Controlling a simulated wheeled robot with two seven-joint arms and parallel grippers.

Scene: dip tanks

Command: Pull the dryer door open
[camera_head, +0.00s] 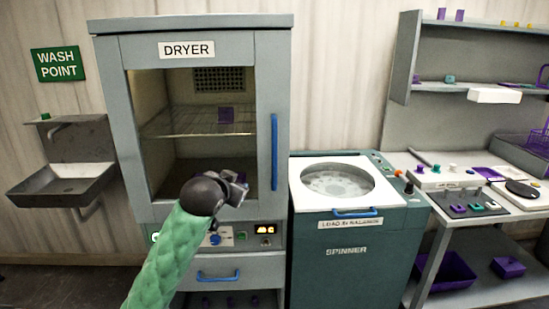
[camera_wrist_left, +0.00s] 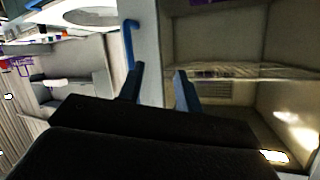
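The dryer (camera_head: 190,22) is a grey cabinet with a large window. Its door (camera_head: 265,95) looks shut and has a vertical blue handle (camera_head: 274,152) on the right side. My left gripper (camera_head: 236,188) is in front of the window's lower right part, left of the handle's lower end and apart from it. In the left wrist view the two fingers (camera_wrist_left: 160,88) are spread with nothing between them, and the handle (camera_wrist_left: 129,42) shows beyond the fingertips, to their left. My right gripper is in neither view.
The spinner (camera_head: 350,250) stands close on the dryer's right, with its own blue handle (camera_head: 354,212). A drawer with a blue handle (camera_head: 217,276) is below the dryer controls. A sink (camera_head: 60,190) is at the left, and a workbench (camera_head: 470,225) is at the right.

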